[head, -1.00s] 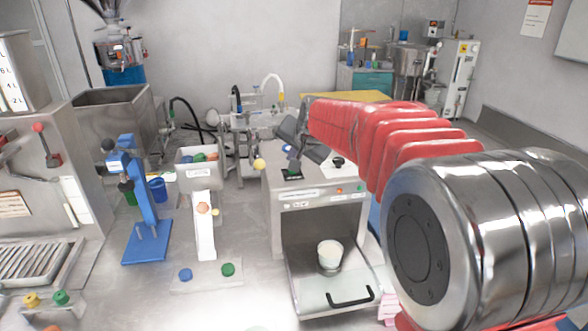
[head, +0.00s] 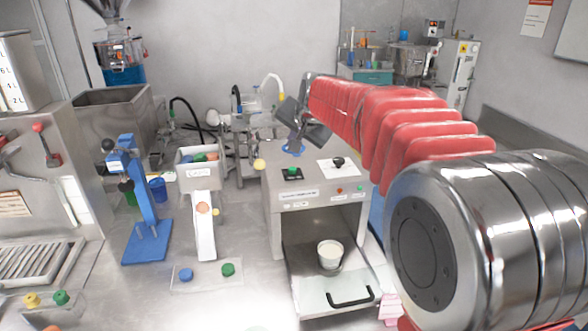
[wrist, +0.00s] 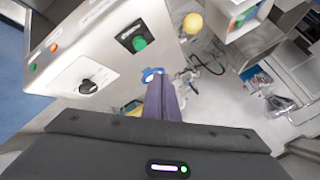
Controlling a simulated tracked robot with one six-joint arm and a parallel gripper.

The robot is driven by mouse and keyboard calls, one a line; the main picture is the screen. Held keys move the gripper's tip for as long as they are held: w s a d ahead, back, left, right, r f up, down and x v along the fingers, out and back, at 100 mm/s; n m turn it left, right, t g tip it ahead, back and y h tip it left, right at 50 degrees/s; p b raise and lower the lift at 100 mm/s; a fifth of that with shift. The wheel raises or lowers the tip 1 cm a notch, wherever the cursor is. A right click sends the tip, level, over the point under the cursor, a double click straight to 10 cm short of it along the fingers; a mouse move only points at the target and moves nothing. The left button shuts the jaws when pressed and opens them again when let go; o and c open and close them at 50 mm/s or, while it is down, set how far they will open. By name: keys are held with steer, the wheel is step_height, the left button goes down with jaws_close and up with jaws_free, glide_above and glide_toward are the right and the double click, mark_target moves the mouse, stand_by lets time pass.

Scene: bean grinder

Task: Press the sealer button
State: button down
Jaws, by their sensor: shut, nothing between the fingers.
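The grey box-shaped machine (head: 315,204) stands at the centre, its front open with a white cup (head: 330,254) inside. On its top are a green button (head: 291,172) on a black plate, a black knob (head: 338,162) on a white plate, and a blue part (head: 292,150) at the back edge. The green button (wrist: 140,43) and knob (wrist: 88,86) also show in the wrist view. My gripper (head: 294,143) is shut and empty at the back of the machine top. In the wrist view its fingertips (wrist: 157,78) overlap the blue part (wrist: 152,73); contact cannot be told.
A blue stand (head: 145,205) and a white chute (head: 204,225) are to the left. A plate with a blue button (head: 186,274) and a green button (head: 228,269) lies in front of the chute. A yellow ball (head: 259,165) is at the machine's left top edge.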

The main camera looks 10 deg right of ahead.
steer(key=shift+r, duration=0.85)
steer(key=n+g, duration=0.2)
glide_above(297, 184)
step_height(297, 184, down, 6)
steer(key=s+f+n, duration=0.3)
steer(key=s, duration=1.5)
steer(key=s+f+n+g+h, duration=0.1)
steer(key=s+f, duration=0.3)
steer(key=s, duration=1.4)
steer(key=shift+s+f+n+g, duration=0.2)
steer(key=shift+s+n+g, duration=0.15)
steer(key=shift+n, duration=0.55)
